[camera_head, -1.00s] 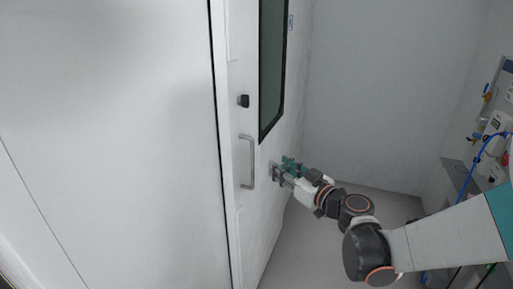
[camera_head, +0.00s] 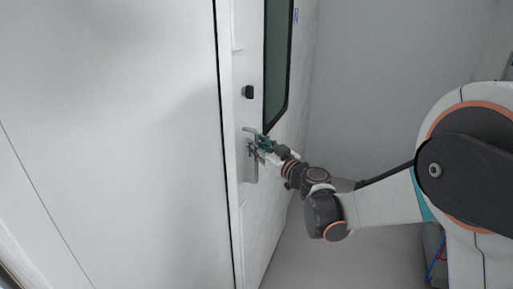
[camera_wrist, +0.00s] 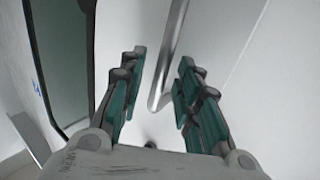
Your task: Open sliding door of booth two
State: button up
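The white sliding door (camera_head: 285,185) with a dark window (camera_head: 277,65) stands at the centre of the head view.
A small black knob (camera_head: 248,92) sits on the door above the handle. A large white wall panel (camera_head: 110,130) is at left, past a dark vertical seam. Grey floor (camera_head: 330,250) lies open to the right of the door.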

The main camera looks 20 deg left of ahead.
jog(key=shift+w+a, duration=0.4)
jog(key=shift+a, duration=0.1)
grip_shut()
jog(key=shift+w, duration=0.1)
